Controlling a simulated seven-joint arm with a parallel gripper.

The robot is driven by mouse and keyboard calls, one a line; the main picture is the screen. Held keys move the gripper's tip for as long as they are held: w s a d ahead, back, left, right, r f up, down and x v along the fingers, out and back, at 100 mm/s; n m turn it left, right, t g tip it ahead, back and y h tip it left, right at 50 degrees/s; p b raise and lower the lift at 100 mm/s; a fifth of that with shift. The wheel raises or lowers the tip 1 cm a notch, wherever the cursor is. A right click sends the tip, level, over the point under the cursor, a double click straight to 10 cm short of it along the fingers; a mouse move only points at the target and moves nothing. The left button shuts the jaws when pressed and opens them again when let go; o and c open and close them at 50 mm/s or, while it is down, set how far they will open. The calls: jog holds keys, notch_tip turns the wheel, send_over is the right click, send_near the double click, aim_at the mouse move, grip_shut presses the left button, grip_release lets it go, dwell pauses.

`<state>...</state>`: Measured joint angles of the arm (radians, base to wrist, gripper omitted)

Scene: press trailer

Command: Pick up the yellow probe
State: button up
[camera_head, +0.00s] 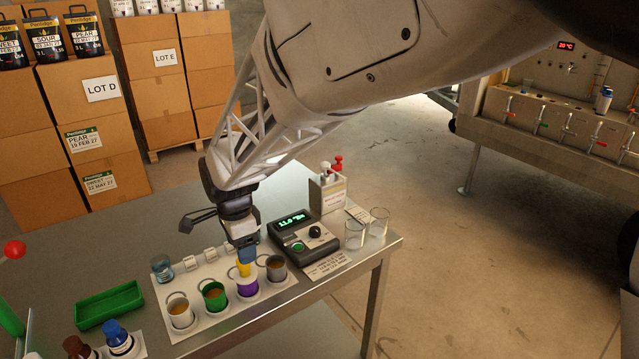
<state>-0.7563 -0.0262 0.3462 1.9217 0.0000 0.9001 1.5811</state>
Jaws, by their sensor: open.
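A small yellow piece, which looks like the yellow probe (243,270), stands upright at the purple cup (247,286). Its lower part is hidden by the cup or inside it. My gripper (246,254) points down directly above the yellow piece, with its bluish fingertips close to its top. The gripper is open. I cannot tell whether the fingers are around the probe or just over it.
Grey (276,268), green (214,296) and white (180,311) cups stand beside the purple one on a white tray. A meter (303,238), a holder with red and white tops (328,193) and clear glasses (379,222) stand right. A green tray (109,304) lies left.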

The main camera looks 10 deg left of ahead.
jog(key=shift+f, duration=0.2)
jog(key=shift+s+f, duration=0.2)
jog(key=shift+f, duration=2.3)
jog(key=c, duration=1.1)
jog(key=shift+r, duration=5.05)
